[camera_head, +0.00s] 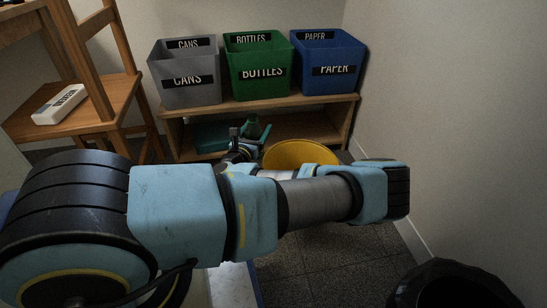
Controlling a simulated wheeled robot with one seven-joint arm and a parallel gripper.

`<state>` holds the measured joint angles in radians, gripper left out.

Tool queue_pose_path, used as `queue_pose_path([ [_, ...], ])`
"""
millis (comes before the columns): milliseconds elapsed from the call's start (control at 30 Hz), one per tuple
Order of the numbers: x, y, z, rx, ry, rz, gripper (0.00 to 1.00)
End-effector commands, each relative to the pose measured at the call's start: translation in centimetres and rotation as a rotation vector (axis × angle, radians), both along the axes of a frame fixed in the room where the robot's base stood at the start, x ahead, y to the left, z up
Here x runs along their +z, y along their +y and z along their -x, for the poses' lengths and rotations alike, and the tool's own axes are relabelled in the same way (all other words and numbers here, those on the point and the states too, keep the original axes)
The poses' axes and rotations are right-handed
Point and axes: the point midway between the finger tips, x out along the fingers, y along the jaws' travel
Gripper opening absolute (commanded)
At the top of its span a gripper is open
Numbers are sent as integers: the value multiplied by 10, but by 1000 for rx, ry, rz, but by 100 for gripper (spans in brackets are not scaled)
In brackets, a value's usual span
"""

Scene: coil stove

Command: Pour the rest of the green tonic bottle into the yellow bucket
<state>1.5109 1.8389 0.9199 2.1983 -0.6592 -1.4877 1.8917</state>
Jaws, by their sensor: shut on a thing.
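The yellow bucket (300,153) stands on the floor in front of the low shelf. My arm hides its lower part, and I cannot see inside it. The green tonic bottle (253,126) shows as a small dark green shape just left of and behind the bucket's rim. My gripper (244,138) is at the bottle, shut on it. My arm crosses in front and hides part of the grip. I cannot tell the bottle's exact tilt or whether anything flows from it.
Grey cans (186,85), green bottles (260,75) and blue paper (328,70) bins stand on the low wooden shelf (290,111). A wooden chair (88,105) at left holds a white labelled block (61,104). A black bin (450,285) is at lower right. The right wall is close.

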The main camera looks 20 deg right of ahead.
Motion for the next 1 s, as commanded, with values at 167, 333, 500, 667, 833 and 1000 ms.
queue_pose_path([
  [167, -30, -35, 15, -80, -1, -2, 8],
  [333, -36, -48, 21, -110, -2, -4, 8],
  [500, -33, -52, 22, -116, -3, -42, 8],
  [667, -30, -53, 22, -116, -13, -141, 8],
  [833, -29, -56, 23, -116, -24, -283, 8],
  [1000, -30, -61, 24, -115, -40, -475, 8],
])
